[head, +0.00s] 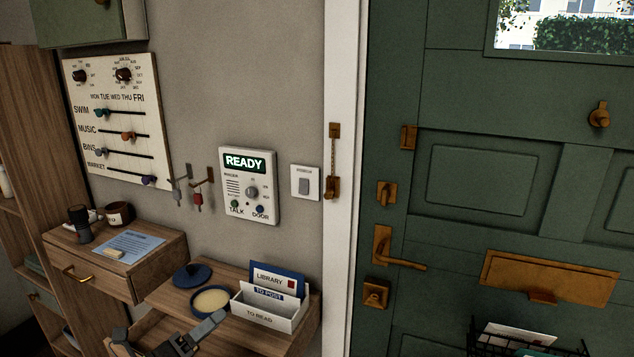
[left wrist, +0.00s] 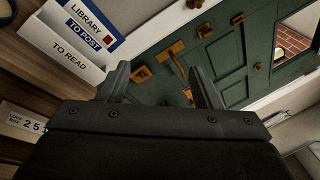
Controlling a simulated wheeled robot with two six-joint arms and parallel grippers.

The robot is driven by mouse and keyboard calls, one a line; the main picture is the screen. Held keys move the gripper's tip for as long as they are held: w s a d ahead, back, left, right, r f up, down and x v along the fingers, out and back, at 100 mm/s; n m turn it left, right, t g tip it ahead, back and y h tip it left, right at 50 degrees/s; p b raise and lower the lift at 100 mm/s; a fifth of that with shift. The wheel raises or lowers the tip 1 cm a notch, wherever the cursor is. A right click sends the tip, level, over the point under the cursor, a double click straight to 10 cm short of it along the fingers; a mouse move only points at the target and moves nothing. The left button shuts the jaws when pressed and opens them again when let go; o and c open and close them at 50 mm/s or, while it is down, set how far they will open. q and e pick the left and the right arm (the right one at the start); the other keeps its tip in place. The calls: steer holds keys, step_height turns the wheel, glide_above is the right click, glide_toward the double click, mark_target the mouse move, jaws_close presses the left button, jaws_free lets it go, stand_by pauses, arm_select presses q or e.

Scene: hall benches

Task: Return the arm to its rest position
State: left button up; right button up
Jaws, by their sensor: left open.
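My left gripper (head: 170,328) is at the bottom of the head view, in front of the wooden bench (head: 305,325) with the letter holder. Its grey jaws are apart with nothing between them. In the left wrist view the two fingers of the left gripper (left wrist: 160,75) are spread and empty, with the green door behind them. Most of my left arm is hidden below the frame. My right gripper shows in neither view.
A white letter holder (head: 262,316) and an open round tin (head: 211,301) stand close by the left gripper. A blue lid (head: 192,275) lies behind. A drawer unit (head: 95,275) is at left. A green door (head: 480,220) with brass fittings fills the right.

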arm_select(q)
steer(key=s+a+r+n+t+y, duration=0.3)
steer(key=a+n+t+y, duration=0.4)
steer(key=n, duration=0.4)
steer(key=s+a+f+n+g+y, duration=0.95)
steer(key=s+f+n+y, duration=0.2)
steer(key=n, duration=0.75)
steer(key=s+d+f+n+g+h, duration=0.25)
steer(key=s+f+g, duration=0.2)
steer(key=s, duration=0.45)
steer(key=s+d+f+n+g+h, duration=0.15)
steer(key=s+d+f+g, duration=0.3)
steer(key=s, duration=0.45)
step_height(320, 180, down, 27)
steer(key=a+g+h, duration=0.1)
steer(key=a, duration=0.1)
steer(key=s+d+f+g, duration=0.1)
steer(key=s+f, duration=1.3)
steer(key=s, duration=0.1)
steer(key=shift+s+d+f, duration=0.15)
steer(key=shift+s+f, duration=0.05)
steer(key=shift+f, duration=0.1)
